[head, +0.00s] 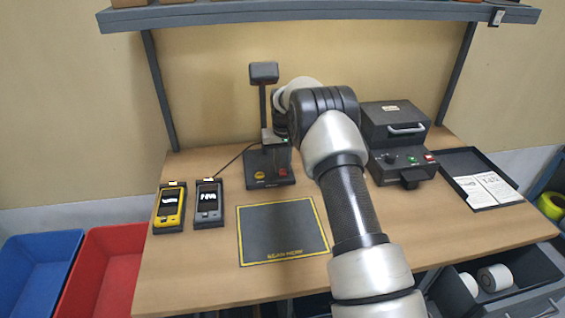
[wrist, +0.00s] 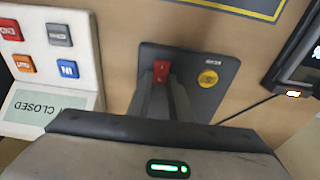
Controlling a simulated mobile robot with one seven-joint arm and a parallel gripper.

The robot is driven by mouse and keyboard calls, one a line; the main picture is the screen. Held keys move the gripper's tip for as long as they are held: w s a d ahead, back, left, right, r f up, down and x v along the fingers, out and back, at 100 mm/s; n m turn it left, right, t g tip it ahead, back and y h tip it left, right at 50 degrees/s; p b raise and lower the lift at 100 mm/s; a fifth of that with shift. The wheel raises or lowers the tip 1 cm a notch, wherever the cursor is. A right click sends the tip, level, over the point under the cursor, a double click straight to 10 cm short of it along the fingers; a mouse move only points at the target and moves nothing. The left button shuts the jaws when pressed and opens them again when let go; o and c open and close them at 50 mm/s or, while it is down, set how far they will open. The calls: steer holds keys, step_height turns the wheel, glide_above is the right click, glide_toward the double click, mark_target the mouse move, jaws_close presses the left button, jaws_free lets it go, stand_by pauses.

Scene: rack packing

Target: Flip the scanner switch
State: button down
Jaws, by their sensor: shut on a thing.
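The scanner is a black stand with a head (head: 264,72) on a post above a dark base (head: 268,182). In the wrist view its base plate (wrist: 190,60) carries a red rocker switch (wrist: 162,72) and a round yellow button (wrist: 208,78). The red switch also shows in the head view (head: 283,171). My gripper (wrist: 163,84) reaches down to the base, its two fingertips close together at the red switch, shut on it. The yellow button is beside the fingers, untouched. In the head view, my arm hides part of the gripper.
A yellow handheld (head: 170,208) and a grey one (head: 208,204) stand left of the scanner. A yellow-edged dark mat (head: 282,234) lies in front. A black machine (head: 397,150) and a tray with papers (head: 480,180) are right. A button panel (wrist: 60,50) shows in the wrist view.

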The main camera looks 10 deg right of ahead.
mark_target(284, 174)
steer(key=c, duration=1.6)
jaws_free()
steer(key=r, duration=0.5)
steer(key=s+r, duration=0.1)
steer(key=r, duration=0.5)
steer(key=s+r, duration=0.1)
steer(key=r, duration=0.5)
steer(key=shift+s+r, duration=0.1)
steer(key=shift+s, duration=0.05)
